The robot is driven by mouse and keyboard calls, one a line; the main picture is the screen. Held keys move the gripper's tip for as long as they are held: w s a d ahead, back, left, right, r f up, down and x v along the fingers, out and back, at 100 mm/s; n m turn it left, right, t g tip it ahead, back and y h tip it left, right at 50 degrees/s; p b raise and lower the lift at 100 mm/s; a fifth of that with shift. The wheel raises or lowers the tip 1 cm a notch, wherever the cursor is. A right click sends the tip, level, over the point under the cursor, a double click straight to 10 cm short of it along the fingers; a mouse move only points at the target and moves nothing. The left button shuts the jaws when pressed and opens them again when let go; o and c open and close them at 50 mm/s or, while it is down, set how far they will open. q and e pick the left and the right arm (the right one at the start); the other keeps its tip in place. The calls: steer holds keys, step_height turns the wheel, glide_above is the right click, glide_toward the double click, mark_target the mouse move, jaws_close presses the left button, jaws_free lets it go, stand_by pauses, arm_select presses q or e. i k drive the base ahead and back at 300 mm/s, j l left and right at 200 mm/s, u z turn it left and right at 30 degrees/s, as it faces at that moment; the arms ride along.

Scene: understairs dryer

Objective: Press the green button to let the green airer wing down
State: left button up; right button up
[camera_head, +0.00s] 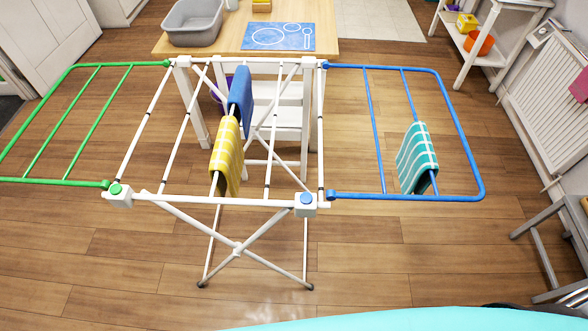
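The white airer (220,201) stands on crossed legs on the wooden floor. Its green wing (95,110) is on the left and stands out roughly level, with no cloth on it. The round green button (115,189) is on top of a white corner block (120,200) at the airer's near left corner, beside the wing's near green joint. The blue wing (455,110) is out on the right, with a teal striped cloth (416,158) over a rail. A blue button (306,198) is at the near right corner. Neither of my grippers is in view.
A yellow striped cloth (227,155) and a blue cloth (241,95) hang on the airer's middle. Behind is a wooden-topped table (345,45) with a grey basin (193,22). A radiator (550,85) and grey stool (560,225) are right. The floor at front left is clear.

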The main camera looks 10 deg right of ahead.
mark_target(116, 189)
steer(key=u, duration=1.15)
steer(key=k, duration=0.05)
